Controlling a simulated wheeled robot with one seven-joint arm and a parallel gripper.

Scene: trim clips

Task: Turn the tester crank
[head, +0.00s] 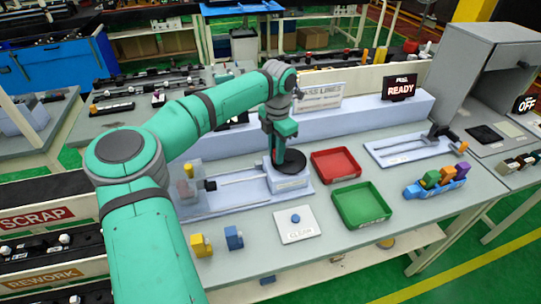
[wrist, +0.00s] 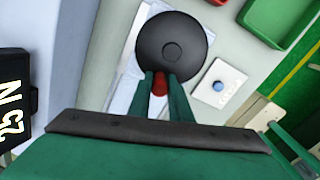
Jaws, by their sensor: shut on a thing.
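The tester crank is a black round disc (head: 292,165) on a pale blue block (head: 290,184) on the bench. In the wrist view the disc (wrist: 172,48) fills the top middle, with a round hub at its centre. A red knob (wrist: 159,88) sits at the disc's near edge. My gripper (wrist: 160,80) is shut on this knob, with one green finger on each side. In the head view my gripper (head: 277,160) points down at the disc's left edge, and the knob is hidden there.
A red tray (head: 335,151) and a green tray (head: 388,219) lie right of the crank. A white panel with a blue button (head: 296,218) is in front. Yellow and blue blocks (head: 234,237) stand front left. A screen (head: 400,88) reads READY.

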